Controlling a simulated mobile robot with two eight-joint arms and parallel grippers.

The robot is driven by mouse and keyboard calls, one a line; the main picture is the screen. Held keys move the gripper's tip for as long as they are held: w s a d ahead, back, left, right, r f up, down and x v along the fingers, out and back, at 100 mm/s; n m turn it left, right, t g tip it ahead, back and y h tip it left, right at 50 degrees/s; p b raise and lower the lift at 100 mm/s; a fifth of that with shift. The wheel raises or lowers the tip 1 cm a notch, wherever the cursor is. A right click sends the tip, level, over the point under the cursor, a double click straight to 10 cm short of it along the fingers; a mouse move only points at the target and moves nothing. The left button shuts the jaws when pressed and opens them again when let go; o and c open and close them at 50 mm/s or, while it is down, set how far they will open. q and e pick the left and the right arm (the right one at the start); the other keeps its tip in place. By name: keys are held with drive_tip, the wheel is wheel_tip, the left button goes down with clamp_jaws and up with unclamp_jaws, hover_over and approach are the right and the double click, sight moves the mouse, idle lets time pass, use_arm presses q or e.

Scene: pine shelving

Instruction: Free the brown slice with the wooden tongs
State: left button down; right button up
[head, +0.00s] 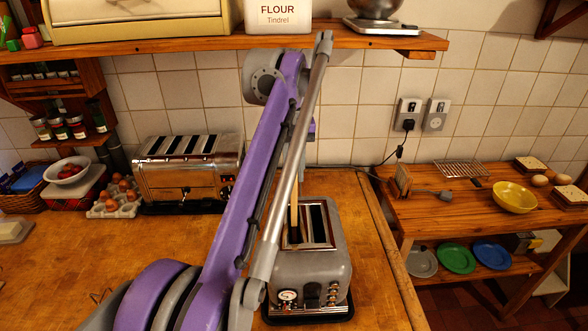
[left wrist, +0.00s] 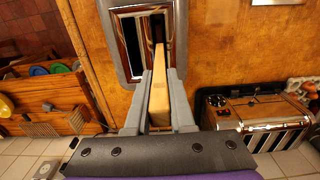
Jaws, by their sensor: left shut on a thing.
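The grey two-slot toaster (head: 318,270) stands on the wooden counter, its slots facing up. My left gripper (left wrist: 160,88) is shut on the wooden tongs (left wrist: 158,98), which show between its two grey fingers in the left wrist view. The tongs (head: 294,190) hang down to the left slot of the toaster in the head view, their lower end at or inside it. In the left wrist view the toaster's slots (left wrist: 134,38) lie just beyond the fingers. I cannot make out the brown slice; the slot is dark and partly covered by the tongs. My right gripper is not in view.
A chrome long toaster (head: 187,170), an egg tray (head: 117,197) and a bowl of tomatoes (head: 67,170) stand to the left. A lower side table (head: 460,212) on the right holds a yellow bowl (head: 514,197) and bread. A shelf (head: 230,41) overhangs the counter.

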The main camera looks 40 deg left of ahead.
use_arm(q)
drive_tip(key=shift+f, duration=0.55)
idle(0.9)
